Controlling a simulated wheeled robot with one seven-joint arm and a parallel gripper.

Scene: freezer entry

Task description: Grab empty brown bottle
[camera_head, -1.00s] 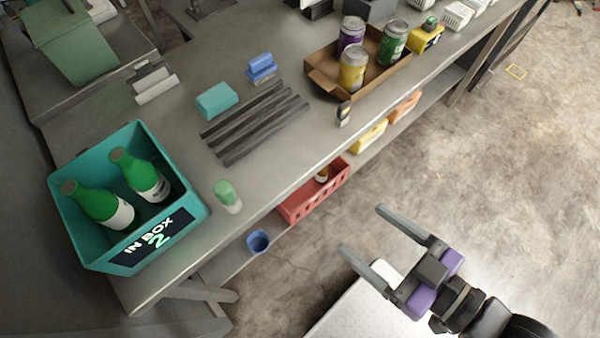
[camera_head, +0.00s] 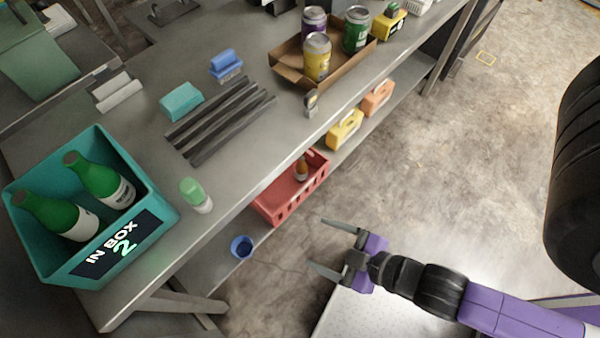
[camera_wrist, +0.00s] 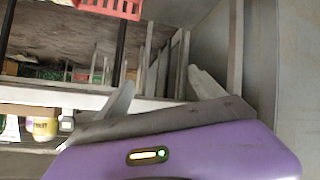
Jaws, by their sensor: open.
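A small brown bottle (camera_head: 301,168) stands in the red basket (camera_head: 290,195) on the shelf under the bench; only its upper part shows. My gripper (camera_head: 320,245) is open and empty, in front of the shelf and below and to the right of the basket, well apart from the bottle. In the wrist view my gripper (camera_wrist: 160,90) shows its two fingers spread. The red basket (camera_wrist: 110,8) shows in part at the top there, and the bottle cannot be made out in that view.
A blue cup (camera_head: 242,247) sits on the lower shelf left of my gripper. The bench top holds a teal box (camera_head: 165,215) with two green bottles, a green-capped bottle (camera_head: 195,195) and a cardboard tray (camera_head: 290,68) of cans. The floor (camera_head: 450,160) to the right is clear.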

